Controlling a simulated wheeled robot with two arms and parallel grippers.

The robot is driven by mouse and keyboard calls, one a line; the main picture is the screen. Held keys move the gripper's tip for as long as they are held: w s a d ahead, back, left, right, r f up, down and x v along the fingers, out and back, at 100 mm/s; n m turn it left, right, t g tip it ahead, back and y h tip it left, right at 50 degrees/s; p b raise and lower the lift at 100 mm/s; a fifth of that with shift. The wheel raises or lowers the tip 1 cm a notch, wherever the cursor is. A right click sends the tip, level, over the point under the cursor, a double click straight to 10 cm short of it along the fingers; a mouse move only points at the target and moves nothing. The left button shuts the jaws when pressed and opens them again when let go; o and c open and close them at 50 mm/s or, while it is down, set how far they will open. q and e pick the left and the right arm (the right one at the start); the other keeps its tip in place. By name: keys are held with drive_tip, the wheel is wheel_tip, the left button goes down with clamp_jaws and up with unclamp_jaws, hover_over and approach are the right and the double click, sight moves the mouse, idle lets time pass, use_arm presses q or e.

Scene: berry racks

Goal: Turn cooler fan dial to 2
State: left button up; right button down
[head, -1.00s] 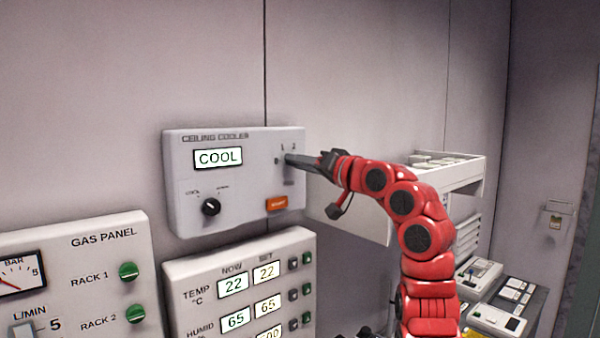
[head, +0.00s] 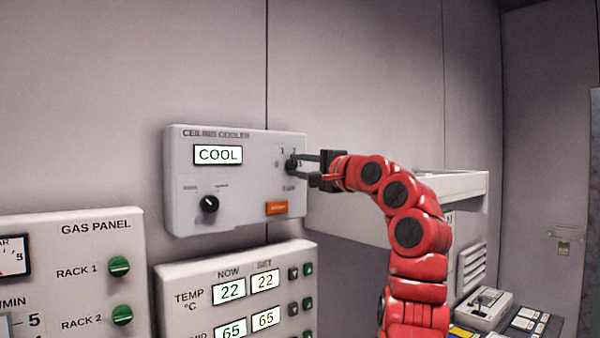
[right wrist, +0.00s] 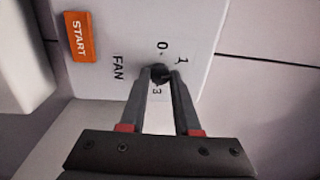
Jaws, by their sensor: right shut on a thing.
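The white ceiling cooler panel (head: 240,182) is on the wall in the head view, with a display reading COOL. Its dark fan dial (head: 291,165) is at the panel's upper right, with numbers around it. My right gripper (head: 294,165) reaches it from the right, fingers one above the other, shut on the dial. In the right wrist view my right gripper's fingertips (right wrist: 160,75) are on both sides of the dial (right wrist: 159,72). The marks 0, 1 and 3 and the word FAN show there. The dial's pointer is not clear. My left gripper is not in view.
An orange start button (head: 276,208) and a black mode knob (head: 209,204) are lower on the cooler panel. A gas panel (head: 85,250) and a temperature panel (head: 200,268) are below. A white shelf unit (head: 400,225) is behind my right arm.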

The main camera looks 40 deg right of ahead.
drive_tip(key=m+p, duration=0.1)
drive_tip(key=m, duration=0.3)
drive_tip(key=shift+a+r+m, duration=0.1)
drive_tip(key=shift+r+m, duration=0.05)
drive_tip(key=shift+m, duration=0.25)
drive_tip(key=shift+m+h+p, duration=0.5)
drive_tip(key=shift+m+p, duration=0.1)
drive_tip(key=shift+m, duration=1.1)
drive_tip(key=c, duration=0.6)
unclamp_jaws()
drive_tip(key=shift+s+f, duration=0.2)
drive_tip(key=shift+s, duration=0.15)
drive_tip(key=s, duration=0.5)
drive_tip(key=s+b, duration=0.1)
drive_tip(key=s, duration=0.5)
drive_tip(key=s+f+b, duration=0.1)
drive_tip(key=s, duration=0.4)
drive_tip(key=shift+s+d, duration=0.35)
